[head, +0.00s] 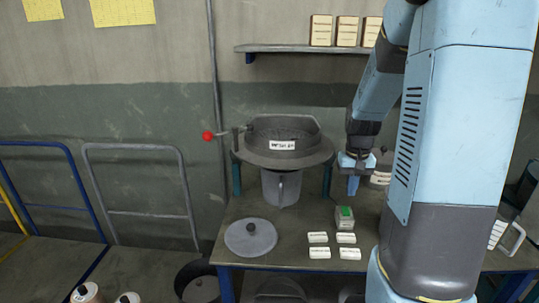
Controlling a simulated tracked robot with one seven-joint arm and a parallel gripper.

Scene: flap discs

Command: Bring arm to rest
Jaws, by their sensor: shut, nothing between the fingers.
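My gripper (353,188) hangs at the end of my blue arm, pointing down over the right part of the table (240,205). Its fingers are together, with nothing seen between them. It is above and slightly right of a small box with a green top (345,217) and apart from it. My own arm covers much of the right side of the view and hides part of the table.
A round machine (290,155) with a red-knobbed lever (208,136) stands on the table above a grey jug (281,187). A grey disc-shaped lid (250,237) lies at front left. Several white labelled blocks (319,253) lie near the front edge. A shelf (285,48) is above.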

